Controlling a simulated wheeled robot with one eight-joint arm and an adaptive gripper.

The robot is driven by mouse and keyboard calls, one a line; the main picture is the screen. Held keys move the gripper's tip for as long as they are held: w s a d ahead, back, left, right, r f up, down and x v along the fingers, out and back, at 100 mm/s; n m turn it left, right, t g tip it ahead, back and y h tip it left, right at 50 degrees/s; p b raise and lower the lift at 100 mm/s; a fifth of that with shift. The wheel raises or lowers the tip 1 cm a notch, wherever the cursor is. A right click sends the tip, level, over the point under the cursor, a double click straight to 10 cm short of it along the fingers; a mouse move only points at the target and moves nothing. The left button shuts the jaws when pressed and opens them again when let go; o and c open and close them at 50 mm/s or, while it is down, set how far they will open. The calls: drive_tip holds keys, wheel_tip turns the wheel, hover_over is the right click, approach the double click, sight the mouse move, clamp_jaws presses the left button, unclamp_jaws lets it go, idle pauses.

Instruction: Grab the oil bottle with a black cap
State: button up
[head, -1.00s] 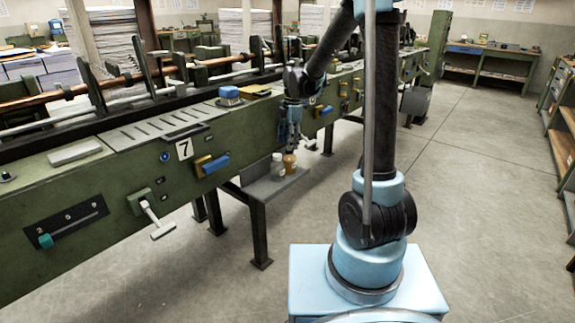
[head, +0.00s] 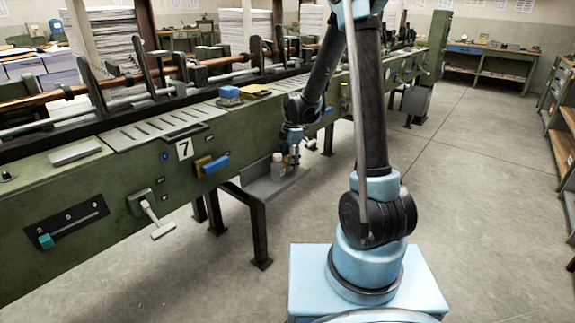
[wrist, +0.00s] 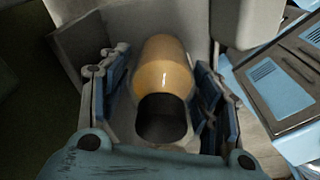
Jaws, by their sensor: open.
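The oil bottle (wrist: 164,68), amber with a black cap (wrist: 161,119), lies between the two fingers of my gripper (wrist: 161,80) in the wrist view, its cap toward the camera. The fingers are open, one on each side, with slim gaps that look clear of the bottle. In the head view my gripper (head: 293,155) is down over the small grey shelf (head: 262,190) at the machine's side and hides most of the amber bottle.
A pale bottle (head: 277,165) stands just left of my gripper on the same shelf; a whitish rounded body (wrist: 246,22) shows close by in the wrist view. The green machine (head: 120,185) runs alongside. Open floor (head: 470,190) lies to the right.

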drive_tip(key=c, duration=0.8)
